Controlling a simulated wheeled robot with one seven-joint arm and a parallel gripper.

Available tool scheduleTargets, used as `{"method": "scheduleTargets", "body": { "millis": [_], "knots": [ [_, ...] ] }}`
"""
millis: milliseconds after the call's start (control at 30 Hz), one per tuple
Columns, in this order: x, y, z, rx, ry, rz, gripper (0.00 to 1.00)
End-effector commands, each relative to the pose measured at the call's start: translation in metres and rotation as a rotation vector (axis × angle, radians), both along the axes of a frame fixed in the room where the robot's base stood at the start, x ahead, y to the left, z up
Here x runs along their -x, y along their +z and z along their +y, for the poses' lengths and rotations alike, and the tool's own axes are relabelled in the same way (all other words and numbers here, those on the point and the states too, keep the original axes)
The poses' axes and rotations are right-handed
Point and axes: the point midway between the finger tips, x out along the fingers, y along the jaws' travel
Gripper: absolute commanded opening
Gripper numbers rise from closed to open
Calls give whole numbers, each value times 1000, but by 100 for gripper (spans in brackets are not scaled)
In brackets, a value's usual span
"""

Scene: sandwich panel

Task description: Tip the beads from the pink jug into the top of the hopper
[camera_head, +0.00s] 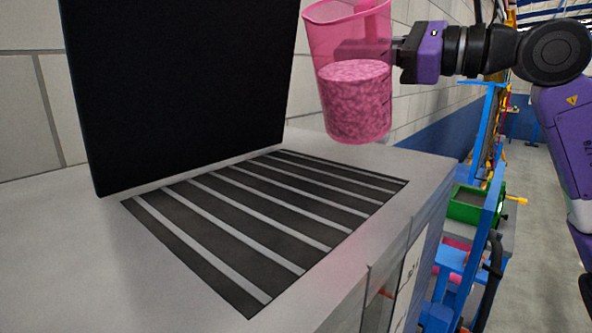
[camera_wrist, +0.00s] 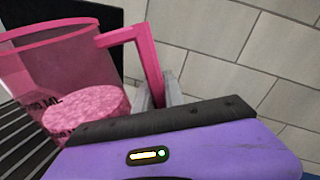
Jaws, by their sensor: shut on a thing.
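The pink jug (camera_head: 331,41) is see-through and about half full of pink beads (camera_head: 355,101). It hangs upright or nearly so in the air above the far right part of the hopper's slatted top (camera_head: 262,218). My gripper (camera_head: 392,52) comes from the right and is shut on the jug's handle. In the wrist view the jug (camera_wrist: 50,60) is at the left, with its handle (camera_wrist: 148,62) running down between my fingers (camera_wrist: 160,97). The beads (camera_wrist: 88,113) show inside it. Part of the handle is hidden behind the jug and gripper.
A tall black panel (camera_head: 185,85) stands at the back left of the slatted top. A block wall (camera_head: 30,110) is behind. The pale cabinet top (camera_head: 70,255) is clear. Blue frames and a green bin (camera_head: 477,206) stand lower at the right.

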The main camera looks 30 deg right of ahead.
Motion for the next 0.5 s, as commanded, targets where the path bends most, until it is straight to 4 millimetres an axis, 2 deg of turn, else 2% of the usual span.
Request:
{"method": "scheduleTargets", "body": {
  "millis": [67, 500],
  "knots": [
    [2, 14, 4, 42, 0, -27, 0],
    [14, 29, 23, 272, -1, -174, 0]
  ]
}}
